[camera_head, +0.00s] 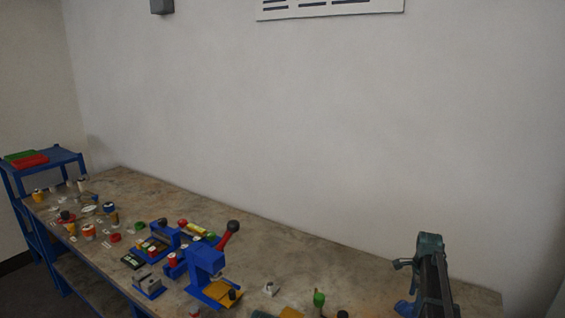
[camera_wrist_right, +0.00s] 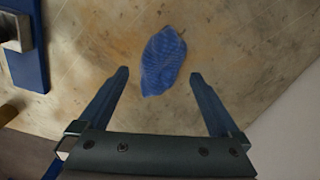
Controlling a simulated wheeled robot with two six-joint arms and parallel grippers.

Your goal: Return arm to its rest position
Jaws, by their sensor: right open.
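My right arm (camera_head: 436,275) stands at the right of the head view, over the right end of the workbench. In the right wrist view my right gripper (camera_wrist_right: 158,75) is open, with its two dark fingers spread wide and nothing held between them. A blue crumpled cloth-like piece (camera_wrist_right: 163,60) lies on the bench beyond and between the fingertips. A blue patch beside my arm (camera_head: 404,307) in the head view may be the same piece. My left arm and gripper are not in view.
The workbench (camera_head: 290,240) runs along a pale wall. Several small parts crowd the left half. A blue shelf (camera_head: 55,157) stands at far left. A blue fixture with metal (camera_wrist_right: 24,45) is left in the wrist view.

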